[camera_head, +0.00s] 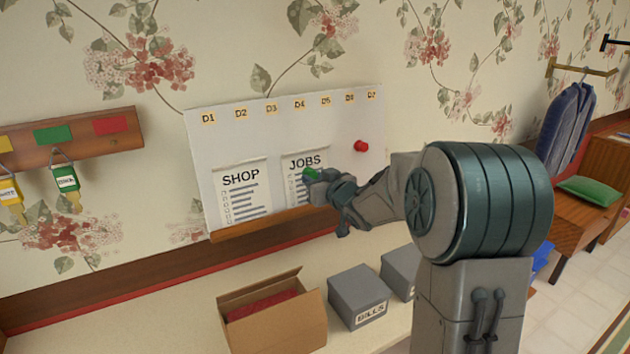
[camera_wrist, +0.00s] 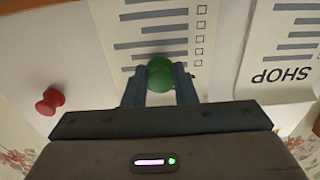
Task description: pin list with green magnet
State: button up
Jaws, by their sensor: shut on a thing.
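My gripper (camera_head: 318,183) is shut on the green magnet (camera_head: 309,174) in front of the list headed JOBS (camera_head: 303,160). In the wrist view the green magnet (camera_wrist: 160,74) sits between the fingertips (camera_wrist: 160,85), over the printed lines of the JOBS list (camera_wrist: 150,25). I cannot tell whether the magnet touches the paper. My gripper hides the lower part of that list in the head view. A second list headed SHOP (camera_head: 241,188) stands to its left. Both lists are upright against the white board (camera_head: 330,125), above its wooden ledge (camera_head: 270,223).
A red magnet (camera_head: 361,146) is on the board to the right. Below stand an open cardboard box (camera_head: 272,318), a grey box labelled BILLS (camera_head: 357,294) and another grey box (camera_head: 398,268). A key rack (camera_head: 70,142) hangs at the left. Bare counter (camera_head: 150,320) lies at front left.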

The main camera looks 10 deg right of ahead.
jog(key=shift+w, duration=0.25)
grip_shut()
dwell(0.5)
jog(key=o, duration=1.6)
grip_release()
jog(key=p+v, duration=0.1)
jog(key=v, duration=0.6)
